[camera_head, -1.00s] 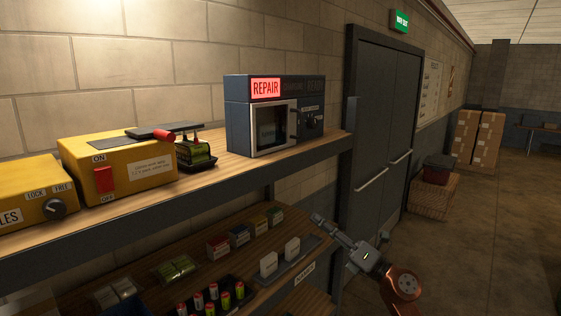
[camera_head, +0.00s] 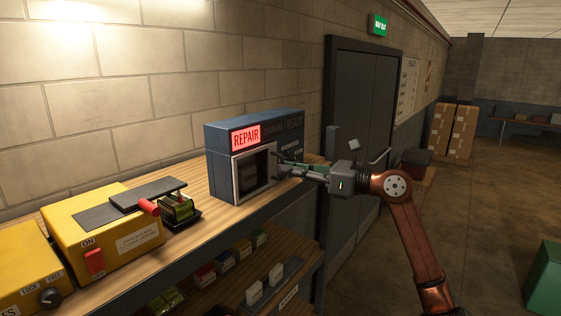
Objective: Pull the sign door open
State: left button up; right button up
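The sign box is a dark blue cabinet (camera_head: 225,135) on the shelf, with a lit red REPAIR sign (camera_head: 246,136) above its door. The sign door (camera_head: 254,172) has a pale frame and a dark window, and looks closed. Its dark handle is at the door's right edge, mostly hidden by my fingers. My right gripper (camera_head: 284,167) reaches in from the right, with its fingertips at the handle. A gap shows between its fingers, so it looks open. I cannot tell whether it touches the handle. My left gripper is not in view.
Yellow switch boxes (camera_head: 110,232) and a small device with a red-ended lever (camera_head: 179,208) stand left of the cabinet. A lower shelf holds small boxes. A grey double door (camera_head: 362,120) is behind my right arm.

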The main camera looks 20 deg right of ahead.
jog(key=shift+p+x, duration=0.3)
jog(key=shift+x, duration=0.85)
jog(key=shift+a, duration=0.1)
jog(key=shift+c, duration=0.7)
grip_shut()
